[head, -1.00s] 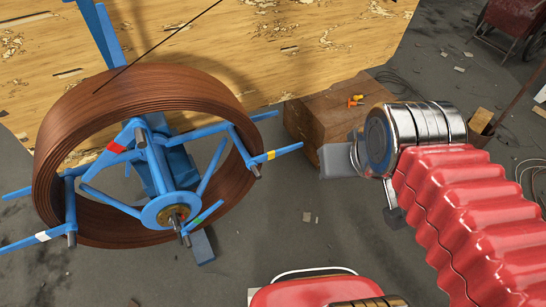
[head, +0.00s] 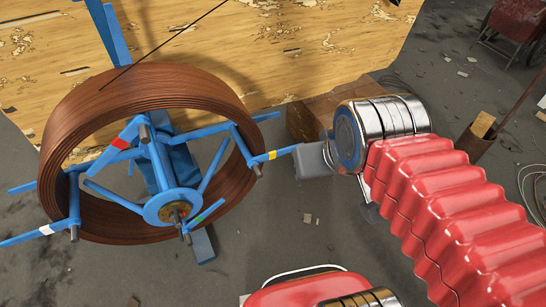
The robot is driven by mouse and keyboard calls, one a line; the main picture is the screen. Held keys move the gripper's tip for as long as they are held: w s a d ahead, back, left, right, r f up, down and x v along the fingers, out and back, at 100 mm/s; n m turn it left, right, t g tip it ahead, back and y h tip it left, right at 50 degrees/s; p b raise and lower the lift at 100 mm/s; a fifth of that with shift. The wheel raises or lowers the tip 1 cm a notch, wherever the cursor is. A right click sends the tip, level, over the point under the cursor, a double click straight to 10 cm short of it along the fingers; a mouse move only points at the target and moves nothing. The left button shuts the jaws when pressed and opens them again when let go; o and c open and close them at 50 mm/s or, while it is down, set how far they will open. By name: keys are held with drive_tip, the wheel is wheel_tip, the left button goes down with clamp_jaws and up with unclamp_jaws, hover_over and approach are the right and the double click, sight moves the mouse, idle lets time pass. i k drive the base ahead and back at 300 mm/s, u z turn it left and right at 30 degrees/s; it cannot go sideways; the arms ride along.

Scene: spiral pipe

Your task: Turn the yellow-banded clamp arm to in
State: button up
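The yellow-banded clamp arm (head: 285,152) is a blue bar on the right side of the reel, with a yellow band near its middle. It points outward to the right from the brown coil (head: 150,85). My gripper (head: 312,160) is a grey block in front of my silver wrist. Its left edge meets or overlaps the outer tip of the clamp arm in the picture; I cannot tell whether they touch. Its fingers are not distinct, so its opening is unclear. Other clamp arms carry a red band (head: 119,143), a white band (head: 46,230) and a green band (head: 197,218).
A brown wooden box (head: 305,118) stands behind my gripper, partly hidden by my wrist. A large worn yellow board (head: 300,50) stands behind the reel. The grey floor below the clamp arm is mostly clear.

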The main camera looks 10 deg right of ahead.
sight(274, 155)
drive_tip(key=z, duration=0.05)
drive_tip(key=i, duration=1)
drive_tip(key=u, duration=2.35)
drive_tip(key=k, duration=0.7)
drive_tip(key=u, duration=0.05)
